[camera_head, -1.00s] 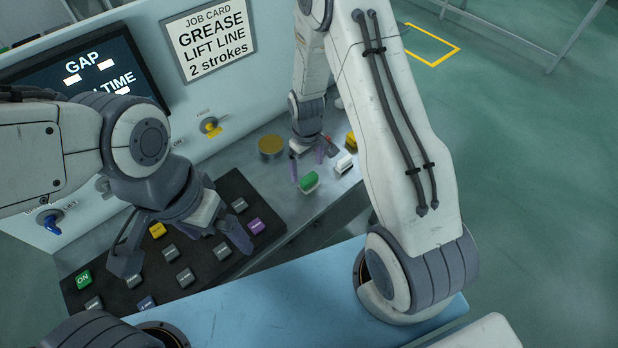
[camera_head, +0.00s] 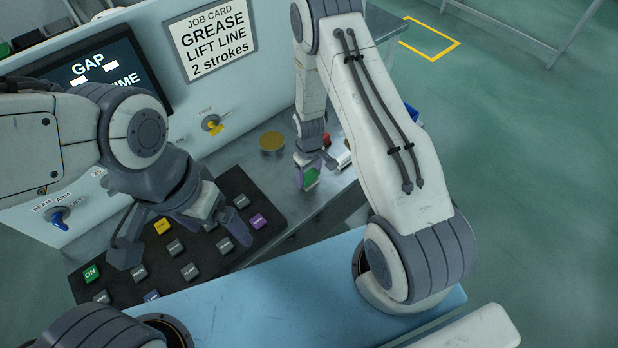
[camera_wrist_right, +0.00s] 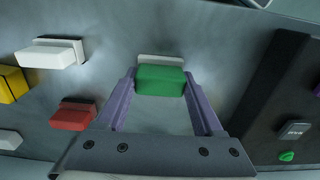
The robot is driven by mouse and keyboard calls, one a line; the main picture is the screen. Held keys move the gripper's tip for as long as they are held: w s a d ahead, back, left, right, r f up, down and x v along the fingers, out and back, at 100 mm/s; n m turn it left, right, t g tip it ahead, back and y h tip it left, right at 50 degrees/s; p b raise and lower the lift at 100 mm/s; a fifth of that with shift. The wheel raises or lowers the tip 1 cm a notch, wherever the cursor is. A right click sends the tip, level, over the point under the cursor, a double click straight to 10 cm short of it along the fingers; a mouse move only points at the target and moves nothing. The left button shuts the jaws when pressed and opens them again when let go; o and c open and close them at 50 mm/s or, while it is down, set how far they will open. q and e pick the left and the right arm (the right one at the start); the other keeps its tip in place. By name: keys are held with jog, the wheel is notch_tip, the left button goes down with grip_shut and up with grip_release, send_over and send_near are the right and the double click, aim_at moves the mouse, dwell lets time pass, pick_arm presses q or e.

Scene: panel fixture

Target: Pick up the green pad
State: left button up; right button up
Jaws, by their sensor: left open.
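The green pad (camera_head: 311,178) has a white base and is on the grey bench. In the right wrist view the green pad (camera_wrist_right: 160,80) fills the gap between the fingertips of my right gripper (camera_wrist_right: 160,84). The fingers are on either side of it, very close or touching; I cannot tell whether they press on it. In the head view my right gripper (camera_head: 308,180) is down at the pad and partly hides it. My left gripper (camera_head: 182,242) is open and empty above the black button panel.
Red (camera_wrist_right: 73,115), white (camera_wrist_right: 50,53) and yellow (camera_wrist_right: 12,84) pads are close beside the green one. A round yellow-topped disc (camera_head: 272,141) sits on the bench to its left. The black button panel (camera_head: 215,262) takes up the bench's left part.

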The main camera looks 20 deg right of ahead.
aim_at(313, 175)
jog(key=c, duration=0.6)
jog(key=shift+c, duration=0.2)
jog(key=shift+r+b, duration=0.3)
jog(key=shift+r, duration=0.2)
jog(key=r, duration=0.1)
jog(key=r+b, duration=0.1)
jog(key=s+r, duration=0.1)
jog(key=shift+d+r+b, duration=0.3)
jog(key=shift+d, duration=0.1)
jog(key=s+d+r+b, duration=0.2)
jog(key=s+d+r, duration=0.3)
jog(key=s, duration=0.3)
jog(key=shift+s+d+r, duration=0.35)
jog(key=shift+s+r, duration=0.05)
jog(key=shift+r, duration=0.3)
